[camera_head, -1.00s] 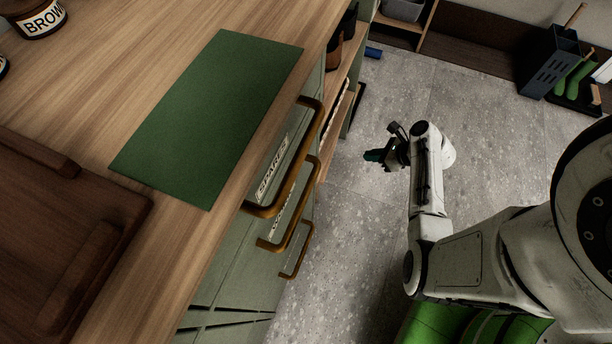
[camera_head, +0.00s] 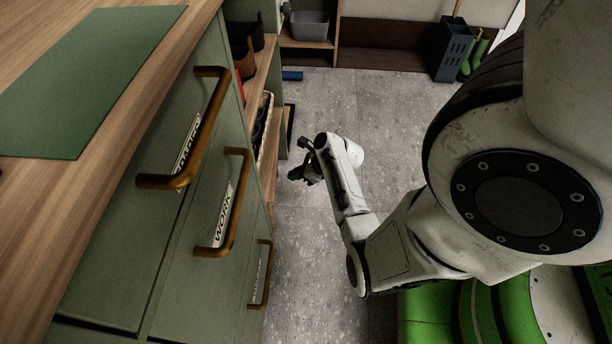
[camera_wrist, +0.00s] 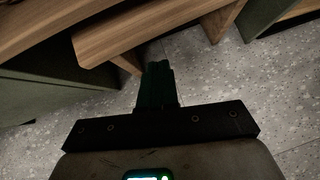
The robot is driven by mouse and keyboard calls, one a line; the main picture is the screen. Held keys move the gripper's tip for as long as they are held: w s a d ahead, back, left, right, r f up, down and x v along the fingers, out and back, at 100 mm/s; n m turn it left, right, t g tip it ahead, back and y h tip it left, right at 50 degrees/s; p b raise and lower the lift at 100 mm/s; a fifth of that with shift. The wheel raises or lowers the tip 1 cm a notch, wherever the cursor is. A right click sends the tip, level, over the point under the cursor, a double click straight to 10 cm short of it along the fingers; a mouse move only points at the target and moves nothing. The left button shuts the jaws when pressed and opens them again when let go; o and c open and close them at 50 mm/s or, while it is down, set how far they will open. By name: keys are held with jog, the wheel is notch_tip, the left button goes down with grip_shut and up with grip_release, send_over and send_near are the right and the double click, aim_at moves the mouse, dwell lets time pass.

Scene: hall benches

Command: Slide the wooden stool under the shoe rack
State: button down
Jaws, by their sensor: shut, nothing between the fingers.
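The shoe rack (camera_head: 262,72) stands past the drawer cabinet in the head view, with shoes on its wooden shelves. A light wooden piece that looks like the stool (camera_wrist: 150,35) crosses the top of the wrist view, with short legs down to the floor. It sits close under or beside a wooden board above it; I cannot tell how far under it is. In the head view the cabinet hides most of it. My gripper (camera_head: 294,174) is low over the floor, beside the rack's open side. Its dark fingers (camera_wrist: 157,88) are shut and empty, pointing toward the wooden piece; contact is unclear.
A green drawer cabinet (camera_head: 130,235) with protruding bronze handles (camera_head: 225,205) lines the left. A blue roll (camera_head: 292,76) lies on the floor beyond. A dark blue holder (camera_head: 455,50) and green boots (camera_head: 475,58) stand at the back. The grey floor between is clear.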

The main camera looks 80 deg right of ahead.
aim_at(276, 172)
jog(key=shift+w+d+r+b, duration=0.15)
jog(key=shift+w+b, duration=0.2)
jog(key=shift+w, duration=0.6)
jog(key=shift+w+d+b, duration=0.1)
jog(key=shift+w+b, duration=0.2)
jog(key=shift+w, duration=0.6)
jog(key=shift+w+r+p, duration=0.2)
jog(key=shift+w+p, duration=0.2)
jog(key=shift+p, duration=0.25)
jog(key=shift+w+d+f+p, duration=0.1)
jog(key=shift+w+f+p, duration=0.1)
jog(key=shift+w+p, duration=0.35)
jog(key=shift+w, duration=0.1)
